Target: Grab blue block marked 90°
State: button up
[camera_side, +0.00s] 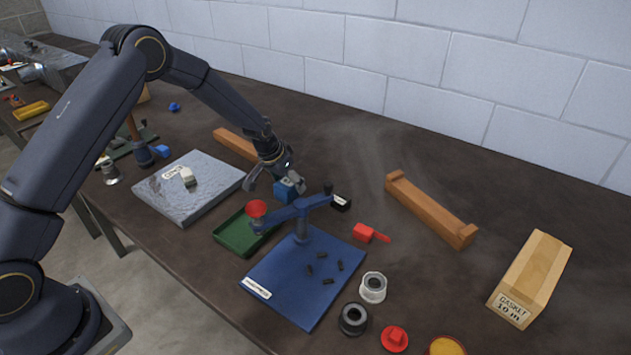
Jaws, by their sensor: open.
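A blue block (286,192) sits near the middle of the bench, just behind the blue plate. My gripper (275,184) is above and around it with its fingers spread. One finger is left of the block and the other is at its right side; I cannot tell whether either touches it. The gripper hides the block's upper part. No 90° mark is readable on it from here. A smaller blue piece (161,151) lies at the left by a dark post, and another blue piece (174,106) lies farther back. Their marks are also unreadable.
A blue plate (270,300) carries a blue pivoting arm (300,212) close in front of the block. A green tray (232,240) and grey slab (215,170) lie left. A wooden bar (430,208) and gasket box (532,278) stand right. The back right is clear.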

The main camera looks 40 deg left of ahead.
jog(key=shift+w+f, duration=0.15)
jog(key=shift+f, duration=0.15)
jog(key=c, duration=1.4)
jog(key=shift+r, duration=0.1)
jog(key=shift+c, duration=0.6)
jog(key=shift+r, duration=0.1)
